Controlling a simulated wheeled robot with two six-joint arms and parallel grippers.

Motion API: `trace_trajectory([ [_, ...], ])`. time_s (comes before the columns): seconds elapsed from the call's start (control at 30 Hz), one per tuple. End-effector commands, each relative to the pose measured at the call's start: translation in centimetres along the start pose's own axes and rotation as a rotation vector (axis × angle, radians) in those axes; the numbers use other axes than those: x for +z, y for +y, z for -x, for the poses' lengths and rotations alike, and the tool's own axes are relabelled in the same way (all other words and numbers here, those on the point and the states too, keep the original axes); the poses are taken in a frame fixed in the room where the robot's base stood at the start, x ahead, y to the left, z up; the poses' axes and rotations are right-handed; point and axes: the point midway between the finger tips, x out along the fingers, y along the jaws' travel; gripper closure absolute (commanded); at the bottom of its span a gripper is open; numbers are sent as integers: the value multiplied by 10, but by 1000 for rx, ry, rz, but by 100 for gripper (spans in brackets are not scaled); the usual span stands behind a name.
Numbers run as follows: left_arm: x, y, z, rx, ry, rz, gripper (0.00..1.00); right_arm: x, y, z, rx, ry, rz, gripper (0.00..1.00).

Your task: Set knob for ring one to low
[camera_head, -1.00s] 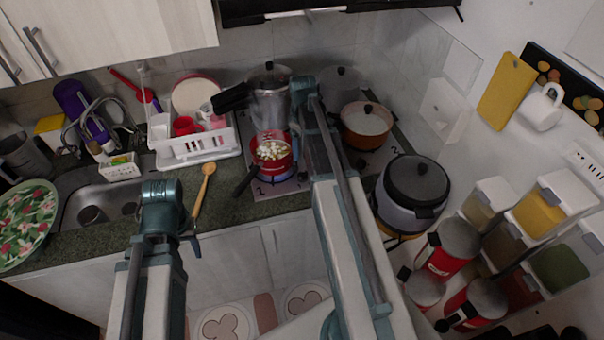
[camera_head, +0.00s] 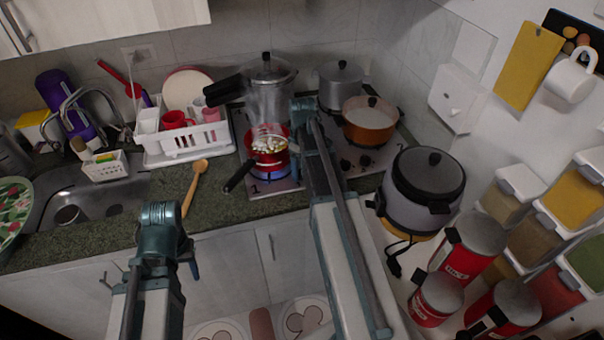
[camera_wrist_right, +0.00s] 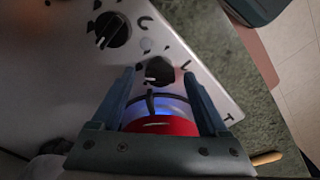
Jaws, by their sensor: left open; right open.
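The stove (camera_head: 272,187) has a red pot (camera_head: 265,160) of pale pieces on its front left ring, marked 1, with a blue flame under it. In the right wrist view, a black knob (camera_wrist_right: 158,72) with a white pointer lies between the tips of my open right gripper (camera_wrist_right: 157,75). I cannot tell whether the fingers touch it. A second black knob (camera_wrist_right: 110,30) is farther up the panel. The red pot's side (camera_wrist_right: 160,125) shows near the gripper's base. My left gripper (camera_head: 190,262) is before the counter, mostly hidden by its wrist, with nothing seen in it.
An orange pot (camera_head: 369,122) and a grey pot (camera_head: 341,85) stand behind right; a pressure cooker (camera_head: 268,72) stands behind the red pot. A rice cooker (camera_head: 420,190) is right of the stove. A wooden spoon (camera_head: 192,190) lies on the counter (camera_head: 225,205).

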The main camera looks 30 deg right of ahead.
Motion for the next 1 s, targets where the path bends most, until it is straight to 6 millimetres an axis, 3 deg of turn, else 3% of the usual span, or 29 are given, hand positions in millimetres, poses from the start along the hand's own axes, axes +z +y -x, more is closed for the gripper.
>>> trace_trajectory([
  [0.23,0,0,0,0,0,0,50,0,0,0,0,0,0,22],
  [0.27,0,0,0,0,0,0,50,0,0,0,0,0,0,26],
  [0.67,0,0,0,0,0,0,50,0,0,0,0,0,0,98],
  [1.0,0,0,0,0,0,0,50,0,0,0,0,0,-41,100],
])
